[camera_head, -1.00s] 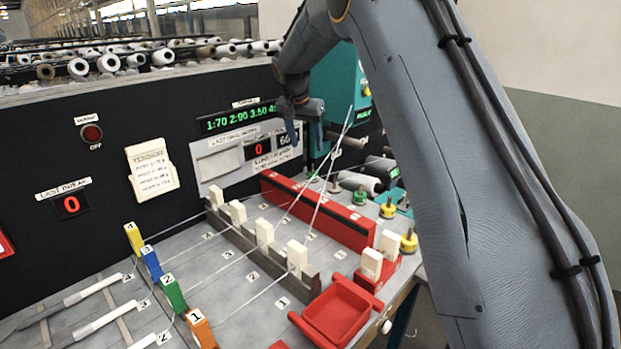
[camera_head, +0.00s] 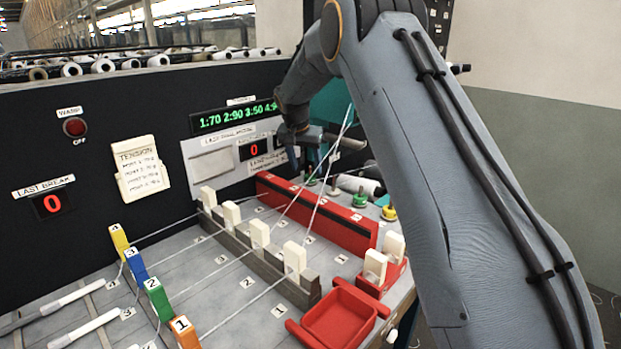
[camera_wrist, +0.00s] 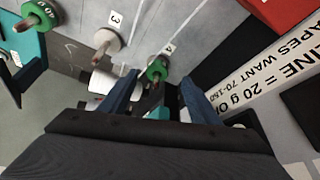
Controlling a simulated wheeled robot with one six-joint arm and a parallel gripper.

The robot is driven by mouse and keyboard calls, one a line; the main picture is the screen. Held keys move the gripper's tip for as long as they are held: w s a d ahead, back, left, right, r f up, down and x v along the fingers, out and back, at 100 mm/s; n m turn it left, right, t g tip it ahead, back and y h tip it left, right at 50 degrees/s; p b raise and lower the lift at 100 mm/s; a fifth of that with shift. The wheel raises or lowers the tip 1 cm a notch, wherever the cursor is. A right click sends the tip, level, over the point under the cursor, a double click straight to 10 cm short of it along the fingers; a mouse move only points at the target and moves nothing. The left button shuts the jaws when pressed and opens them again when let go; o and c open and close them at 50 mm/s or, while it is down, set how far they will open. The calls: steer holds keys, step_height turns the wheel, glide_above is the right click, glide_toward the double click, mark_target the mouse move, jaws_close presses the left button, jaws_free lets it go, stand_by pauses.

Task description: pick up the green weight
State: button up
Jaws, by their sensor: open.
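A green weight with a thin post (camera_head: 360,199) stands on the table right of the long red block in the head view. A second, smaller green piece (camera_head: 311,179) shows further back, near my gripper. In the wrist view, one green weight (camera_wrist: 157,70) lies just beyond my fingertips, roughly between them. Another green weight (camera_wrist: 38,18) is at the upper left. My gripper (camera_wrist: 160,88) is open, its two blue fingers apart with nothing held.
A pale weight (camera_wrist: 106,40) stands left of the nearer green one, and a yellow weight (camera_head: 389,212) stands at the right. The long red block (camera_head: 318,215), red tray (camera_head: 338,315) and taut threads are close by. The lettered panel (camera_wrist: 270,85) is right of my fingers.

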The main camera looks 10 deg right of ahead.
mark_target(310, 172)
steer(key=shift+d+p+x, duration=0.15)
steer(key=shift+p+x, duration=0.2)
steer(key=shift+x, duration=0.65)
steer(key=shift+d+p+x, duration=0.15)
steer(key=shift+p+x, duration=0.2)
steer(key=shift+x, duration=0.7)
steer(key=shift+r, duration=0.1)
steer(key=c, duration=1.1)
steer(key=shift+r, duration=0.1)
step_height(310, 172, up, 28)
steer(key=b, duration=0.5)
